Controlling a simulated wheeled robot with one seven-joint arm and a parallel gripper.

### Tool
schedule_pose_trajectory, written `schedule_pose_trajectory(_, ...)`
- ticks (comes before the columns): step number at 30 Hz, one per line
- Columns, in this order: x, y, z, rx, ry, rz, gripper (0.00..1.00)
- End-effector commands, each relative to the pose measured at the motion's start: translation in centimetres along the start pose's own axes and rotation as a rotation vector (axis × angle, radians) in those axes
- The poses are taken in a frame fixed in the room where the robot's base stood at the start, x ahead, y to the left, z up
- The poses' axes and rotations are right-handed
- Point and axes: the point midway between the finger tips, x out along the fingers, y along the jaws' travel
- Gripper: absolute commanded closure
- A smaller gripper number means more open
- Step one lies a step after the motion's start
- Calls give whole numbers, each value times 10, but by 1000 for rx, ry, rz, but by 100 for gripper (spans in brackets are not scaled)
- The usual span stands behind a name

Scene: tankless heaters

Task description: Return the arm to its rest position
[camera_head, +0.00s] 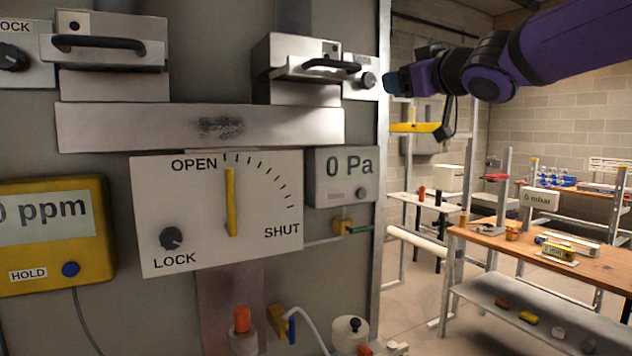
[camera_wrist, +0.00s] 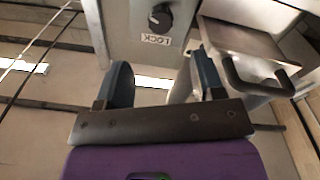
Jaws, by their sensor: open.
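My purple arm (camera_head: 570,45) reaches in from the upper right in the head view. My gripper (camera_head: 392,84) is at its left end, beside the right edge of the grey panel, close to the small lock box (camera_head: 362,76) with a dark knob. In the wrist view my gripper (camera_wrist: 163,90) shows two dark fingers spread apart with nothing between them. A lock box with a dark knob (camera_wrist: 160,18) is just beyond the fingers. A silver box with a dark handle (camera_wrist: 262,85) is to the right of the right finger.
The panel carries an OPEN/SHUT dial plate (camera_head: 215,212) with its yellow lever upright, a 0 Pa gauge (camera_head: 345,176) and a yellow ppm meter (camera_head: 50,237). A wooden workbench (camera_head: 590,265) stands at the right. Open floor lies between panel and bench.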

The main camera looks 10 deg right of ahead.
Motion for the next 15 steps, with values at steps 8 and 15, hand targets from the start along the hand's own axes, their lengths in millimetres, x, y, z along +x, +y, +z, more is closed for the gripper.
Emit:
schedule_pose_trajectory(8, -59, 8, 60, 106, -258, 163, 38)
schedule_pose_trajectory(15, -163, -32, 158, 271, -708, 232, 38)
